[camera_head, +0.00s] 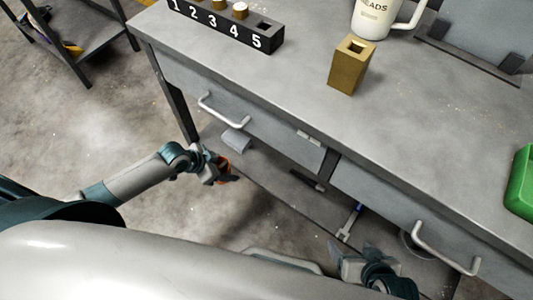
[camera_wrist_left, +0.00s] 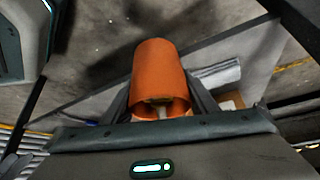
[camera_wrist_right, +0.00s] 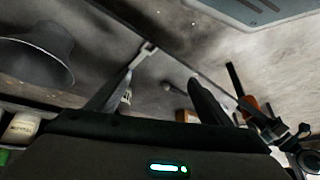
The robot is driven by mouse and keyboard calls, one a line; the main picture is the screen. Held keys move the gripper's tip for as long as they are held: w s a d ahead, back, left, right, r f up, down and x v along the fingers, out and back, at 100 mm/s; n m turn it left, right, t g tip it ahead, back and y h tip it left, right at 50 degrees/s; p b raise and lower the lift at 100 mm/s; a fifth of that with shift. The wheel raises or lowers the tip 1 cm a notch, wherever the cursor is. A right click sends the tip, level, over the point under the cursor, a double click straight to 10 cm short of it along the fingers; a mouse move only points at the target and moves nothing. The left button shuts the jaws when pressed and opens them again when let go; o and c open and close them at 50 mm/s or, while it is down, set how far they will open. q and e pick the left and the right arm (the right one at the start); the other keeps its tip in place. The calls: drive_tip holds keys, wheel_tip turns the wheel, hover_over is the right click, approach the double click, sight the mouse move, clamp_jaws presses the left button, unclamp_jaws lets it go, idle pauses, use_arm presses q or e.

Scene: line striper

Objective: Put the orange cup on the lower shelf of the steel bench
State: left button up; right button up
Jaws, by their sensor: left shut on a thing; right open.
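The orange cup (camera_wrist_left: 160,75) is between the fingers of my left gripper (camera_wrist_left: 158,108) in the left wrist view. In the head view the cup (camera_head: 222,164) shows small at the tip of my left gripper (camera_head: 216,172), which is shut on it in front of the bench's left part. The steel bench (camera_head: 300,75) has a lower shelf (camera_head: 275,186) visible under its drawers. The cup appears beside the shelf's front edge; I cannot tell its exact height. My right gripper (camera_head: 352,262) is open and empty near the bench's front, with its fingers apart in the right wrist view (camera_wrist_right: 160,90).
On the lower shelf are a grey item (camera_head: 236,140), a dark item (camera_head: 307,180) and a blue-handled tool (camera_head: 350,222). Drawer handles (camera_head: 223,112) (camera_head: 446,250) stick out above. A brass block (camera_head: 350,66), numbered rack (camera_head: 225,25), mug (camera_head: 383,18) and green bin (camera_head: 523,185) stand on top.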

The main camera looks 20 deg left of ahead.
use_arm(q)
drive_tip(key=w+d, duration=0.6)
drive_tip(key=w, duration=0.1)
drive_tip(key=w+d+b, duration=0.1)
drive_tip(key=w+d, duration=0.3)
drive_tip(key=shift+w+d, duration=0.15)
drive_tip(key=shift+w, duration=0.1)
use_arm(e)
drive_tip(key=shift+w+a+r+t+y, duration=0.15)
drive_tip(key=shift+a+t+y, duration=0.05)
drive_tip(key=shift+a, duration=0.25)
drive_tip(key=shift+w+a+r+t+y, duration=0.1)
drive_tip(key=shift+a+t+y, duration=0.1)
drive_tip(key=shift+a, duration=0.25)
drive_tip(key=shift+d+f, duration=0.1)
drive_tip(key=shift+d, duration=0.05)
use_arm(q)
drive_tip(key=shift+w+d, duration=0.5)
wheel_tip(320, 180, down, 2)
drive_tip(key=shift+a+f+b, duration=0.1)
drive_tip(key=shift+b, duration=0.4)
drive_tip(key=shift+f, duration=0.6)
use_arm(e)
drive_tip(key=shift+w+a+r+t, duration=0.25)
drive_tip(key=shift+w+a+t, duration=0.15)
drive_tip(key=shift+a, duration=0.2)
use_arm(q)
drive_tip(key=shift+f, duration=0.15)
